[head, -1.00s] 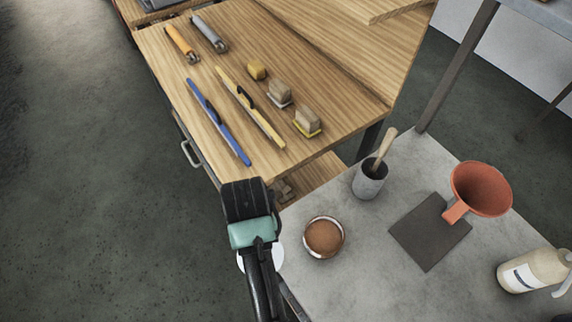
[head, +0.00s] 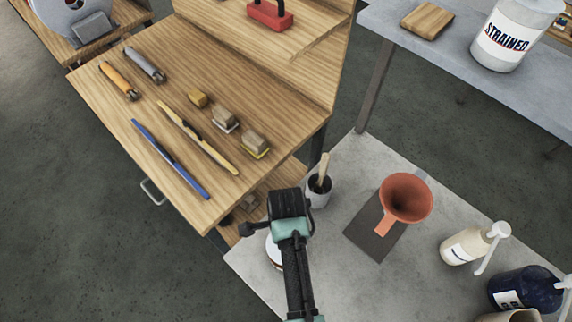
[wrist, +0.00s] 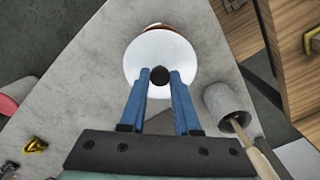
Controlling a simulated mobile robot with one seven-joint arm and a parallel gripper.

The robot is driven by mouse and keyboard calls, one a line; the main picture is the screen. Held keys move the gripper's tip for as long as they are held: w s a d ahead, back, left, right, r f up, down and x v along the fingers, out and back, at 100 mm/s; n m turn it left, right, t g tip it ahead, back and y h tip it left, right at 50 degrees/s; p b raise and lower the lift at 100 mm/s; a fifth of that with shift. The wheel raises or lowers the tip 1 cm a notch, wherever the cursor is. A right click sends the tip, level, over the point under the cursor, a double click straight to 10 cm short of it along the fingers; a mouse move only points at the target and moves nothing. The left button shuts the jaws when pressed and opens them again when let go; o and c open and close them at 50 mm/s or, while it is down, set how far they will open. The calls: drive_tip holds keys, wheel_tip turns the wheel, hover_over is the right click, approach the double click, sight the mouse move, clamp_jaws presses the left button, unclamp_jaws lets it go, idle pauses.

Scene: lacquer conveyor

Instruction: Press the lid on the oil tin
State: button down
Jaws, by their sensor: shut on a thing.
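The lid (wrist: 150,55) is a white disc with a black knob (wrist: 159,77). My gripper (wrist: 160,80) is shut on the knob, a blue finger on either side. In the wrist view the lid covers most of the oil tin, whose brown edge (wrist: 152,26) shows beyond the lid. In the head view only the lid's left part (head: 272,250) shows beside my wrist, which hides my fingertips and most of the tin. I cannot tell whether the lid touches or is seated on the tin.
A grey cup (head: 318,197) with a wooden-handled tool stands close behind the tin. To the right are a dark mat (head: 363,238), an orange funnel (head: 410,196) and pump bottles (head: 468,245). The wooden bench (head: 140,95) with tools is at the left.

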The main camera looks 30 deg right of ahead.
drive_tip(key=shift+f+b, duration=2.35)
drive_tip(key=shift+b, duration=0.1)
drive_tip(key=shift+f+b, duration=0.45)
drive_tip(key=shift+f, duration=0.4)
drive_tip(key=shift+p, duration=0.45)
drive_tip(key=shift+f+p, duration=0.15)
drive_tip(key=shift+p, duration=0.2)
drive_tip(key=shift+c, duration=0.4)
unclamp_jaws()
idle(0.4)
